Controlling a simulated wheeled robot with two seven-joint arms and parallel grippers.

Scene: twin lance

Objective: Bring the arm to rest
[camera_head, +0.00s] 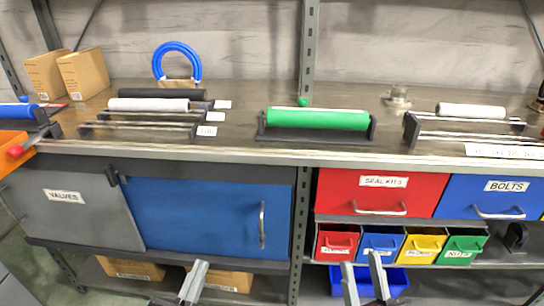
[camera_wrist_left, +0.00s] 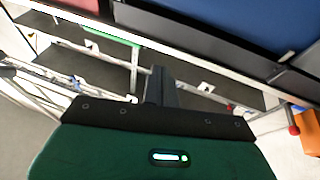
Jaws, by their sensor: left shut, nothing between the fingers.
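My left gripper (camera_head: 193,283) is low in the head view, in front of the shelf below the workbench. Its fingers are together and hold nothing. It also shows in the left wrist view (camera_wrist_left: 160,85), with its fingers closed over the dark palm. My right gripper (camera_head: 365,282) is at the bottom of the head view, right of the left one. Its two fingers stand apart, with a blue bin visible behind them. Nothing shows between its fingers. Both arms are mostly out of the head view.
The workbench (camera_head: 240,151) carries a green roller (camera_head: 318,119) on a dark stand, white and black rollers, and a blue ring (camera_head: 177,62). Below are a blue door (camera_head: 200,216), red (camera_head: 380,192) and blue (camera_head: 490,195) drawers, and small bins. An orange object (camera_head: 10,150) is far left.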

